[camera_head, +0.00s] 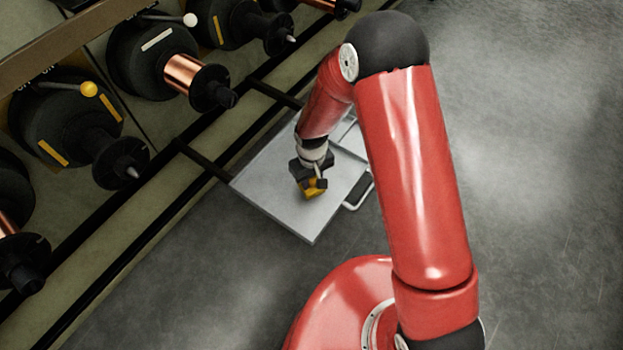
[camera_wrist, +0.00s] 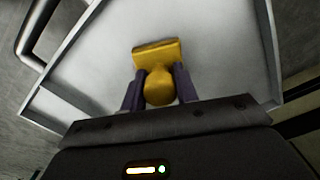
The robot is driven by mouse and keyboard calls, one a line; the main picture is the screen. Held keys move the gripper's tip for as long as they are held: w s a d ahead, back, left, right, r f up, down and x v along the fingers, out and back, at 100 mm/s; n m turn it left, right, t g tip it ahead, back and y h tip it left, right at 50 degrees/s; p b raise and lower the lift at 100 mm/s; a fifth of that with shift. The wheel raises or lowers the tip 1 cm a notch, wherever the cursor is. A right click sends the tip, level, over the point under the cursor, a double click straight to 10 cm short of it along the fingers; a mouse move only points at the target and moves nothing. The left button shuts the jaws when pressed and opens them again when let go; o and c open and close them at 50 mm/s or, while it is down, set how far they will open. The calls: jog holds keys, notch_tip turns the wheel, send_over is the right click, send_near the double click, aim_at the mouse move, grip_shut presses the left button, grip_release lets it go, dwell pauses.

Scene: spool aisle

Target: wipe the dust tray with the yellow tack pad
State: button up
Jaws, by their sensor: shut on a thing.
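The yellow tack pad (camera_wrist: 158,52) has a rounded knob that sits between my gripper's fingers in the wrist view. My gripper (camera_wrist: 159,88) is shut on that knob. In the head view the pad (camera_head: 315,188) shows below my gripper (camera_head: 316,178), over the dust tray. The dust tray (camera_head: 284,211) is a flat, pale grey tray with a low rim and a handle (camera_head: 358,191) on its right side. Its surface also shows around the pad in the wrist view (camera_wrist: 98,70). My arm hides part of the tray. I cannot tell whether the pad touches the tray.
A rack with several black spools stands at the left, some wound with copper wire (camera_head: 183,73). One spool bears a yellow ball knob (camera_head: 89,89). Dark rack bars (camera_head: 203,160) reach the tray's left side. The grey floor (camera_head: 545,170) at the right is clear.

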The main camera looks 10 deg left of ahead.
jog(key=shift+w+r+p, duration=0.15)
jog(key=shift+r+p, duration=1.8)
jog(key=shift+r, duration=1.9)
jog(key=shift+d, duration=0.15)
